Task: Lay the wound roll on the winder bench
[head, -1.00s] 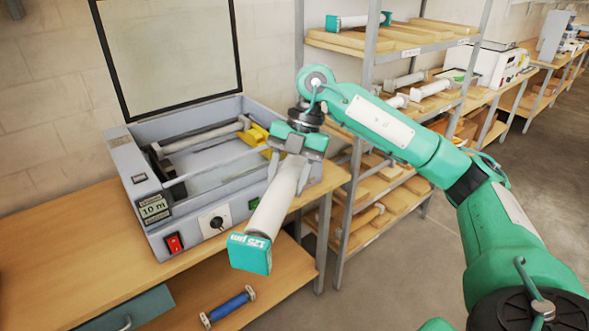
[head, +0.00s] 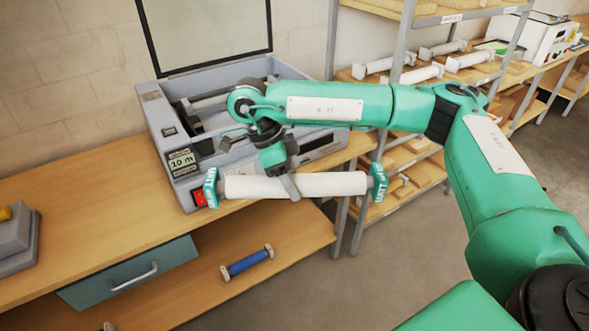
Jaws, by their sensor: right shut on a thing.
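My right gripper (head: 288,184) is shut around the middle of a white roll (head: 335,184) with green end caps. The roll lies crosswise and nearly level in the picture, held in front of the grey laminator (head: 163,130). The laminator's lid (head: 205,32) stands open, and its display reads 10 m. My arm and the roll hide much of its front and inside. The wooden bench (head: 85,215) carries the laminator and has bare room to its left. I cannot tell which surface is the winder bench. My left gripper is out of view.
A grey block-shaped device (head: 14,243) with a yellow part stands at the bench's left edge. A teal drawer (head: 130,272) hangs below the bench top. A blue roll (head: 247,262) lies on the lower shelf. Shelving (head: 400,40) with white rolls stands behind right.

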